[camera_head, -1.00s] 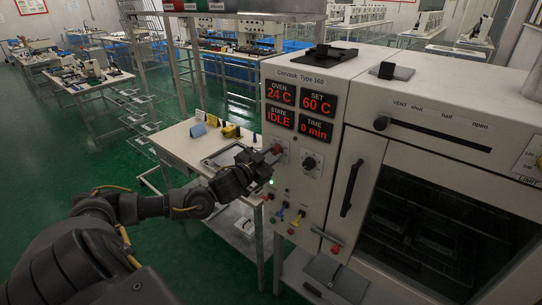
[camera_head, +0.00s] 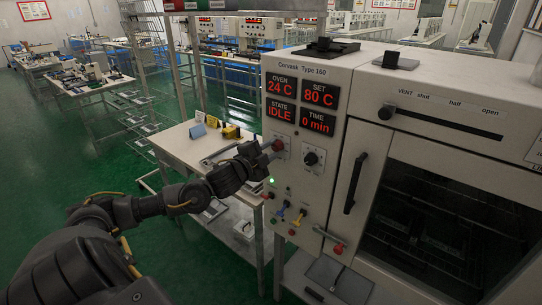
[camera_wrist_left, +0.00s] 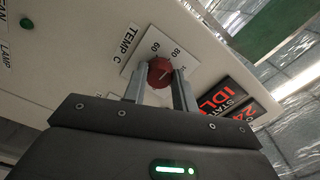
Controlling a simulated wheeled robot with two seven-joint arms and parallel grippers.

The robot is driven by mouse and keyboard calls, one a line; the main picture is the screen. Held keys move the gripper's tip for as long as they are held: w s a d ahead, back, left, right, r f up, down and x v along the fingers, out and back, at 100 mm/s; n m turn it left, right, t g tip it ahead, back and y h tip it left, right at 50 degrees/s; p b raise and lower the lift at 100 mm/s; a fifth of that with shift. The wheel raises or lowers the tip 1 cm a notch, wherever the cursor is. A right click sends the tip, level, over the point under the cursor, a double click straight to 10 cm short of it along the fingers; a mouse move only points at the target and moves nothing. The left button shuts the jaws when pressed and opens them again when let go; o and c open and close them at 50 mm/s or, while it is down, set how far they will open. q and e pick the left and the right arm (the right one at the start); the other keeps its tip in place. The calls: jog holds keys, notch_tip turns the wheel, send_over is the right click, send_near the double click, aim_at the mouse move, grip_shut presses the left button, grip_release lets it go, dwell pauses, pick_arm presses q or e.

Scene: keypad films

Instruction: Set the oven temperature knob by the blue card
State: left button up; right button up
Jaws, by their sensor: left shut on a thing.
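The red temperature knob (camera_wrist_left: 160,72) sits on a white plate marked TEMP C, with 60 and 80 readable, in the left wrist view. It also shows at the oven panel in the head view (camera_head: 277,145). My left gripper (camera_wrist_left: 160,84) is shut on the knob, one finger on each side; in the head view (camera_head: 268,149) it reaches the panel from the left. The oven display (camera_head: 301,105) reads OVEN 24 C, SET 80 C, STATE IDLE, TIME 0 min. The blue card (camera_head: 198,131) stands on the side table; its writing is too small to read.
A second, black knob (camera_head: 312,158) is right of the temperature knob. Small coloured levers (camera_head: 288,214) and a red-ended handle (camera_head: 329,240) sit below. A yellow object (camera_head: 231,132) stands near the blue card on the white side table (camera_head: 180,146).

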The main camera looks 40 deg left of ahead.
pick_arm(q)
jog(key=m+b, duration=0.5)
jog(key=m, duration=0.1)
jog(key=shift+f+b, duration=0.1)
jog(key=shift+b, duration=0.2)
jog(key=m+b, duration=0.2)
jog(key=m, duration=0.1)
jog(key=shift+b, duration=0.35)
jog(key=shift+r+m+b, duration=0.2)
jog(key=shift+m+b, duration=0.1)
jog(key=shift+m, duration=0.2)
jog(key=o, duration=1)
jog(key=shift+c, duration=0.2)
